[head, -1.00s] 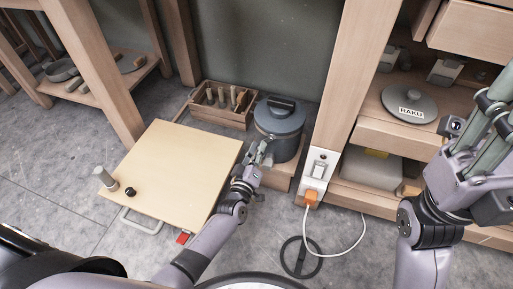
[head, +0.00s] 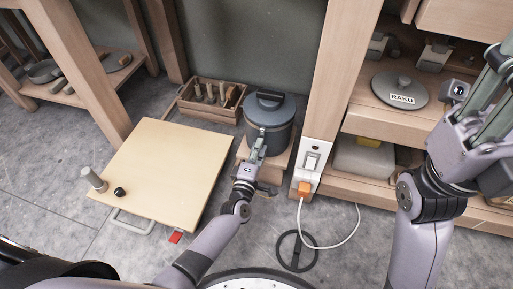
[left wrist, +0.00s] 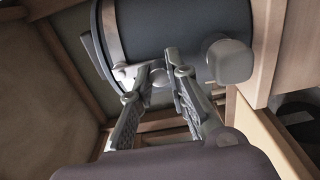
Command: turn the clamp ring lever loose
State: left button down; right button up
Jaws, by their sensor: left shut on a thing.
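A dark grey lidded pot (head: 268,132) stands upright on a low wooden stand beside the post, its black-handled lid (head: 270,101) on top. In the left wrist view, a pale metal clamp ring (left wrist: 113,42) runs around the pot's grey wall. My left gripper (head: 261,143) is at the near side of the pot. In the left wrist view, my left gripper (left wrist: 154,78) is shut on the small metal lever at the ring; the fingertips hide most of the lever. My right gripper (head: 488,105) is raised at the right edge, with its fingertips unclear.
A wooden-topped board (head: 168,165) with a grey post and black knob lies left of my arm. A post with a switch box (head: 312,165) and white cable is close on the right. Shelves hold a RAKU lid (head: 400,92).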

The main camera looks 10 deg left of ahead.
dwell(0.5)
pick_arm(q)
jog(key=c, duration=1.5)
grip_release()
jog(key=s, duration=0.7)
jog(key=shift+s, duration=0.3)
